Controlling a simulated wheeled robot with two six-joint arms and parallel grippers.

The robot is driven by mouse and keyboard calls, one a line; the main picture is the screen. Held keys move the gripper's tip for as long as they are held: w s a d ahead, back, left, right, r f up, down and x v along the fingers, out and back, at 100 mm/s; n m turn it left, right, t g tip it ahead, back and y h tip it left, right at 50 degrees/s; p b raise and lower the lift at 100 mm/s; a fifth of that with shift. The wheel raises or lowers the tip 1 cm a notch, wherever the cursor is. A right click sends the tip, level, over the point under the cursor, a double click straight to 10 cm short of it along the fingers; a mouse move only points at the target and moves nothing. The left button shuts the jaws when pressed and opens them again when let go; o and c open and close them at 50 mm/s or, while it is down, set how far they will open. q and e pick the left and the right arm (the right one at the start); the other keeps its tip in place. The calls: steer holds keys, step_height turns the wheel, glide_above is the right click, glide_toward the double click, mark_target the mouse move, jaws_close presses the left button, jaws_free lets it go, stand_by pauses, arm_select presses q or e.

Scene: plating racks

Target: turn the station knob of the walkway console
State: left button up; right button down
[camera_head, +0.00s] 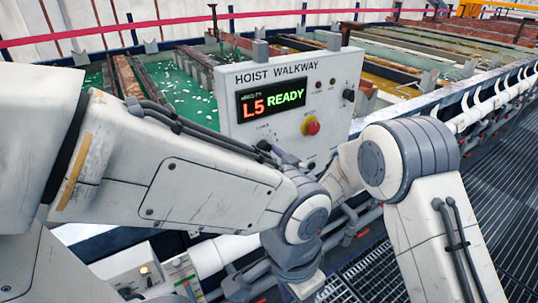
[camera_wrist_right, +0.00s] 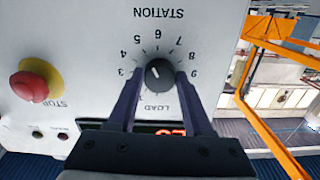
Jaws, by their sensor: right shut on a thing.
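The walkway console (camera_head: 232,105) is a white panel marked HOIST WALKWAY, with its display (camera_head: 271,99) reading L5 READY. The station knob (camera_wrist_right: 159,74) is round and black with a white pointer line, upside down in the right wrist view. The line slants up and left there, roughly toward the 5. My right gripper (camera_wrist_right: 157,77) is shut on the knob, one dark finger on each side. In the head view my right gripper (camera_head: 270,151) shows only partly at the panel's lower left. My left arm crosses in front; I cannot make out its gripper.
A red stop button (camera_head: 312,126) on a yellow ring sits near the knob, right of it in the head view. A small black knob (camera_head: 348,94) is on the panel's right side. Green tanks (camera_head: 190,94) lie behind. A grated walkway (camera_head: 500,190) runs along the right.

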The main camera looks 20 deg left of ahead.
steer(key=shift+f+m+b, duration=0.1)
steer(key=shift+m+b, duration=0.85)
steer(key=shift+m, duration=0.05)
steer(key=m+b, duration=0.1)
steer(key=m, duration=0.1)
steer(key=shift+m+b, duration=0.35)
steer(key=shift+m, duration=0.05)
steer(key=m+b, duration=0.1)
steer(key=m, duration=0.1)
steer(key=shift+m, duration=0.3)
steer(key=m, duration=0.2)
steer(key=shift+m+b, duration=0.4)
steer(key=m, duration=0.2)
steer(key=shift+r+m, duration=0.2)
steer(key=shift+m, duration=0.2)
steer(key=m, duration=0.3)
steer(key=shift+m, duration=0.3)
steer(key=m, duration=0.6)
steer(key=shift+r+p, duration=0.1)
steer(key=shift+p, duration=0.3)
steer(key=shift+m, duration=0.4)
